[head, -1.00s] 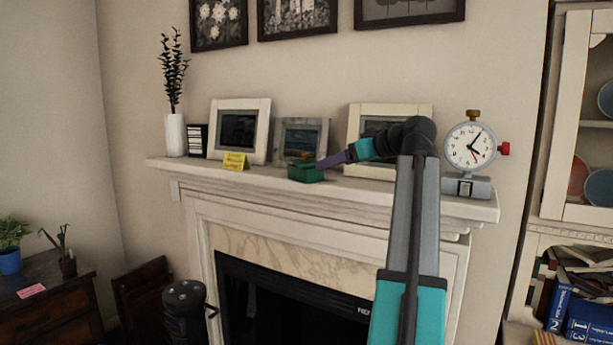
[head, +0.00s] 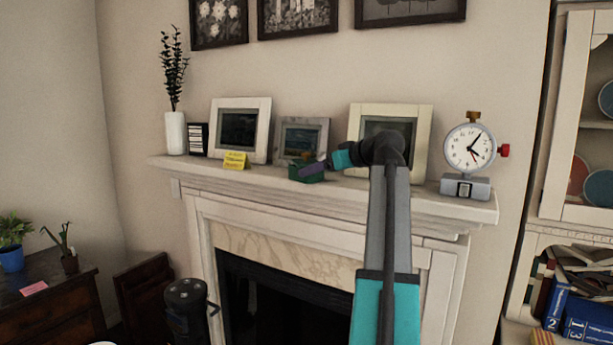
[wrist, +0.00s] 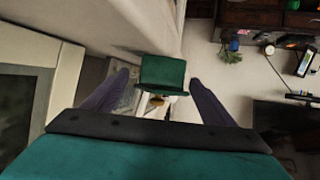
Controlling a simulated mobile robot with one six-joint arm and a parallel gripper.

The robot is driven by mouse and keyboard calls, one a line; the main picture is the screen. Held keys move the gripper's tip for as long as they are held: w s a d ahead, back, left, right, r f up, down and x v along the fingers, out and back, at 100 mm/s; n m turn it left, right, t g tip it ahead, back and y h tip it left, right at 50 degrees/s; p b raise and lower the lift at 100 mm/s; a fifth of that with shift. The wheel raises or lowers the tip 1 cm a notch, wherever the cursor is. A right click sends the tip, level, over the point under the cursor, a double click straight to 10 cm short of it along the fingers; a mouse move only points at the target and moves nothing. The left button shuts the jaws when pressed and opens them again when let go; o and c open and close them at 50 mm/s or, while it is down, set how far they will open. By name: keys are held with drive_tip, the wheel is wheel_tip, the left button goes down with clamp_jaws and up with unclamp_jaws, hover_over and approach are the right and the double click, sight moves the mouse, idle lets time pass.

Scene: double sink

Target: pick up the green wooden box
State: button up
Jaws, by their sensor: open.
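The green wooden box (head: 306,174) sits on the mantel shelf (head: 400,196), in front of the small grey picture frame. In the wrist view the green box (wrist: 162,73) lies ahead, between my two spread fingers, with a gap on each side. My gripper (head: 311,168) is open and right at the box in the head view, with a finger overlapping it. My gripper also shows in the wrist view (wrist: 160,82), holding nothing. The far side of the box is hidden.
A yellow note (head: 235,160) stands left of the box. A white picture frame (head: 423,130) is behind my gripper, and a dial clock (head: 470,150) stands at the shelf's right end. A white vase (head: 175,133) is at the left end.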

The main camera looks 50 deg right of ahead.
drive_tip(key=shift+w+p, duration=0.45)
drive_tip(key=shift+w, duration=0.1)
drive_tip(key=p+x, duration=0.1)
drive_tip(key=x, duration=0.2)
drive_tip(key=shift+a, duration=0.15)
drive_tip(key=shift+w+f, duration=0.3)
drive_tip(key=shift+w, duration=0.2)
drive_tip(key=shift+c, duration=0.4)
drive_tip(key=c, duration=1.2)
drive_tip(key=shift+o, duration=0.2)
drive_tip(key=shift+r, duration=0.15)
